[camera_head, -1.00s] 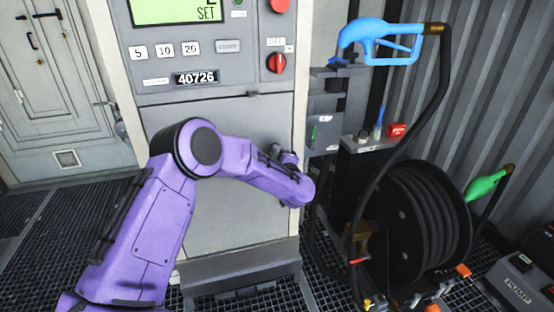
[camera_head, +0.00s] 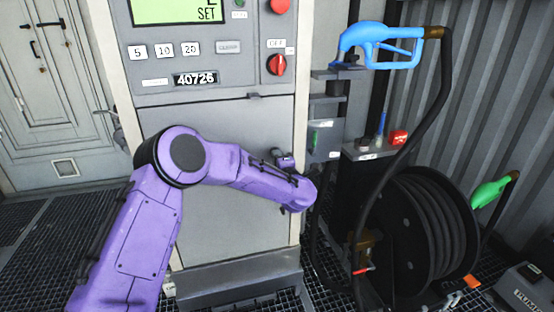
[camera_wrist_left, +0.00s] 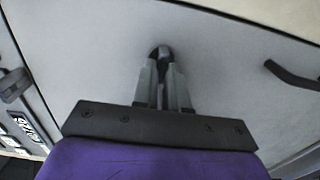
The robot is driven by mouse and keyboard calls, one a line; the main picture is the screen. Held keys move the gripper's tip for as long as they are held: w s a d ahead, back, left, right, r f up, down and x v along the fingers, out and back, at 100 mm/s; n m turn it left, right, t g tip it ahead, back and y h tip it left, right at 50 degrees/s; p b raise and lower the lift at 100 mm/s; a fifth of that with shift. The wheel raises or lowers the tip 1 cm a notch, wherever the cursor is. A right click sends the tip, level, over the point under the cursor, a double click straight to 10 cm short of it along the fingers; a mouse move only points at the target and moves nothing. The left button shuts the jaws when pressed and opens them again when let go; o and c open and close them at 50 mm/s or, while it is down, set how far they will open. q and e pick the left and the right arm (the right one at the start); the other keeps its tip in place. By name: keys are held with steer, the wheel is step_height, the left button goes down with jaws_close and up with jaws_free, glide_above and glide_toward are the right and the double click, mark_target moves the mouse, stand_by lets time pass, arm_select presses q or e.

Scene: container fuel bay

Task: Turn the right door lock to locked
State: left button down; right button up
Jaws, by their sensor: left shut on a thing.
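The grey lower door panel (camera_head: 235,220) of the dispenser cabinet stands in front of me in the head view. My left gripper (camera_head: 284,160) is at the panel's right side, largely hidden behind my purple forearm. In the left wrist view my left gripper (camera_wrist_left: 162,78) has its fingers close together around a small dark lock knob (camera_wrist_left: 162,52) on the grey door face. Most of the knob is hidden between the fingers, so I cannot tell which way it points. My right gripper is in neither view.
A blue nozzle (camera_head: 380,45) hangs right of the cabinet, above a black hose reel (camera_head: 425,235). A red rotary switch (camera_head: 277,65) sits on the panel above. A dark bent handle (camera_wrist_left: 292,76) shows in the wrist view. A grey door (camera_head: 50,100) stands at the left.

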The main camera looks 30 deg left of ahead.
arm_select(q)
steer(key=shift+d+r, duration=0.1)
steer(key=c, duration=1.2)
jaws_free()
steer(key=shift+w, duration=0.1)
steer(key=shift+o, duration=0.2)
steer(key=v, duration=1)
steer(key=shift+s+d+b, duration=0.2)
steer(key=shift+s+b, duration=0.05)
steer(key=shift+b, duration=0.15)
